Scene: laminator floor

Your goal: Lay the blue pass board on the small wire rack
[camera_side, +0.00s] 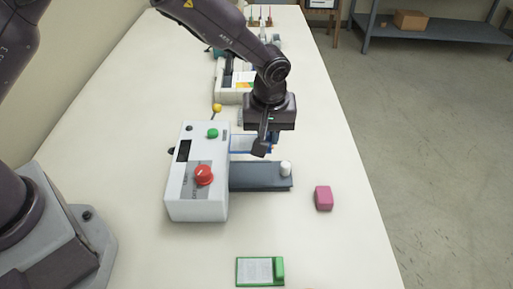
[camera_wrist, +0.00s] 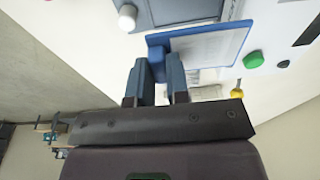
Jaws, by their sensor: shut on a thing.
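The blue pass board (camera_side: 242,143) carries a white sheet and is partly hidden behind my gripper in the side view. My gripper (camera_side: 263,147) is shut on its raised blue grip, above the table beside the white machine. In the wrist view, my gripper's fingers (camera_wrist: 157,72) stand either side of the grip, and the blue board (camera_wrist: 236,37) extends up and right. I cannot clearly make out the small wire rack; a small stand with upright pink-tipped pieces (camera_side: 260,17) is at the table's far end, too small to identify.
The white machine (camera_side: 195,205) has a red knob, a green button and a grey bed (camera_side: 258,178) with a white knob. A pink block (camera_side: 323,198) and a green board (camera_side: 244,271) lie nearer. Another pale machine (camera_side: 222,88) stands behind my gripper. The table's right side is mostly clear.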

